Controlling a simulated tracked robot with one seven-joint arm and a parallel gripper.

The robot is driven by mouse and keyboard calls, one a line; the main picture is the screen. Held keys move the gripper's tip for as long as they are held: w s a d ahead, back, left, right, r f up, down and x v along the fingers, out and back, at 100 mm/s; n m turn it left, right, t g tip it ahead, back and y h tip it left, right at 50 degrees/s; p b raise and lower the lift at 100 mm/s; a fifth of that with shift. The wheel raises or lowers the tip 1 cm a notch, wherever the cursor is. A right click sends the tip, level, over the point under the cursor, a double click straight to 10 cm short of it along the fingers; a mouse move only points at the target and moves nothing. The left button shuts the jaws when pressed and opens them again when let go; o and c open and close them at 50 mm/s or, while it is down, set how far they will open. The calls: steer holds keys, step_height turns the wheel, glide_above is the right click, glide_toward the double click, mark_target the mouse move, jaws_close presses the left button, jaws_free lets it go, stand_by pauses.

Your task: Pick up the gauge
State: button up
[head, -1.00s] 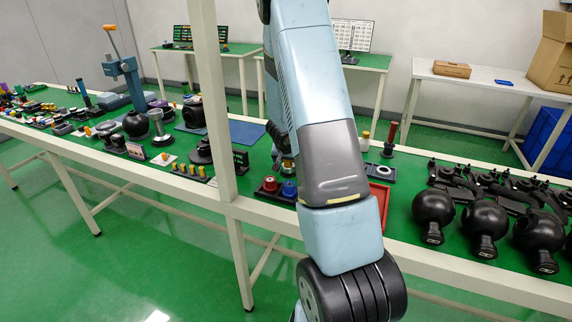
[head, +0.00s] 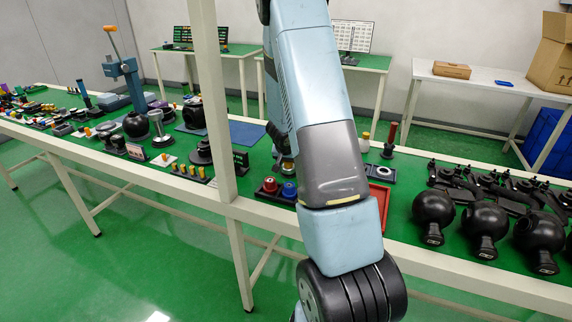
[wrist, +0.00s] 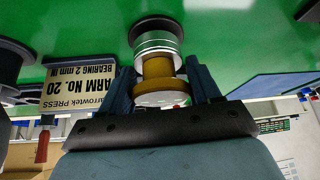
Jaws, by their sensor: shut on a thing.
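The gauge (wrist: 157,42) appears in the wrist view as a round piece with silver rings, a brass-coloured body and a dark disc at its far end. My gripper (wrist: 163,85) is shut on it, with one dark finger on each side of the brass part. The dark disc lies against the green table top in the picture; I cannot tell whether it touches. In the head view my arm hides most of the gripper and the gauge.
In the wrist view a label plate (wrist: 78,88) stands close left of my gripper.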

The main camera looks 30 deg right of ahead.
steer(key=shift+s+r, duration=0.1)
steer(key=shift+r, duration=0.2)
